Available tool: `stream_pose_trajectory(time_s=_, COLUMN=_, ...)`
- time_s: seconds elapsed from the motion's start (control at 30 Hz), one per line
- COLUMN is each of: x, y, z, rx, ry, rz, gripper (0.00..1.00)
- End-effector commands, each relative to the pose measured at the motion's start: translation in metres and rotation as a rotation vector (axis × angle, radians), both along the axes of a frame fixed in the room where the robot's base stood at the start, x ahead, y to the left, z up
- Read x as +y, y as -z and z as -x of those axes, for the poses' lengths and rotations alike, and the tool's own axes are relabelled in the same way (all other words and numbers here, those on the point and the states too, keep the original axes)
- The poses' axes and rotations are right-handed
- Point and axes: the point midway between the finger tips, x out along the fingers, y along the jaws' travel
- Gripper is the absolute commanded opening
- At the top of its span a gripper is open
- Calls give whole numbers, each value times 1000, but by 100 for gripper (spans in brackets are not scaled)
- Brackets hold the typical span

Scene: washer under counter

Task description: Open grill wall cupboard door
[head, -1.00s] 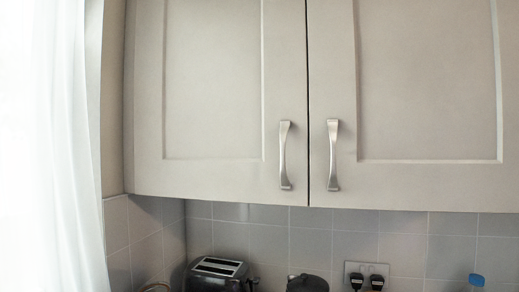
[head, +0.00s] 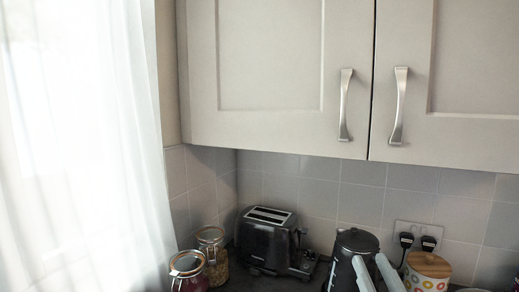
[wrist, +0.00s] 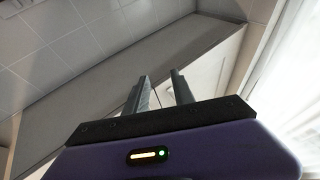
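The wall cupboard has two pale grey doors that look shut, a left door (head: 270,60) and a right door (head: 450,75). The left handle (head: 345,105) and right handle (head: 399,106) are metal bars on either side of the seam. My gripper (wrist: 158,88) shows two grey fingers spread apart in the wrist view, with nothing between them. Two pale bars low in the head view look like its fingers (head: 376,268), below the handles and apart from them. In the wrist view a tilted pale cupboard surface (wrist: 195,65) shows beyond the fingers; no handle is clear there.
On the counter below stand a black toaster (head: 268,240), two glass jars (head: 212,252), a dark kettle (head: 355,243) and a patterned canister (head: 427,270). Plugs sit in a wall socket (head: 418,236). A white curtain (head: 85,150) hangs at the left.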

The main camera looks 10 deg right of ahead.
Motion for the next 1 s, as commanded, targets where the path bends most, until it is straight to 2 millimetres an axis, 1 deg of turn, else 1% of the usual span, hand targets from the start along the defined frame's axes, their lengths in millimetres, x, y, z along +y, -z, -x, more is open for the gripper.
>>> stream_pose_trajectory(time_s=0.1, x=1, y=-16, z=8, rx=-61, ry=1, rz=3, gripper=30)
stream_pose_trajectory(time_s=0.17, x=6, y=-11, z=18, rx=-70, ry=-3, rz=10, gripper=30)
stream_pose_trajectory(time_s=0.27, x=12, y=6, z=34, rx=-60, ry=-13, rz=18, gripper=30)
stream_pose_trajectory(time_s=0.37, x=19, y=29, z=54, rx=-32, ry=-24, rz=27, gripper=30)
stream_pose_trajectory(time_s=0.57, x=34, y=85, z=105, rx=64, ry=-51, rz=40, gripper=30)
stream_pose_trajectory(time_s=0.7, x=44, y=121, z=146, rx=149, ry=-69, rz=41, gripper=30)
stream_pose_trajectory(time_s=0.77, x=48, y=135, z=165, rx=188, ry=-77, rz=38, gripper=30)
stream_pose_trajectory(time_s=0.8, x=50, y=145, z=177, rx=217, ry=-82, rz=35, gripper=30)
stream_pose_trajectory(time_s=0.87, x=53, y=157, z=197, rx=257, ry=-87, rz=31, gripper=30)
stream_pose_trajectory(time_s=1.0, x=60, y=185, z=242, rx=366, ry=-100, rz=16, gripper=30)
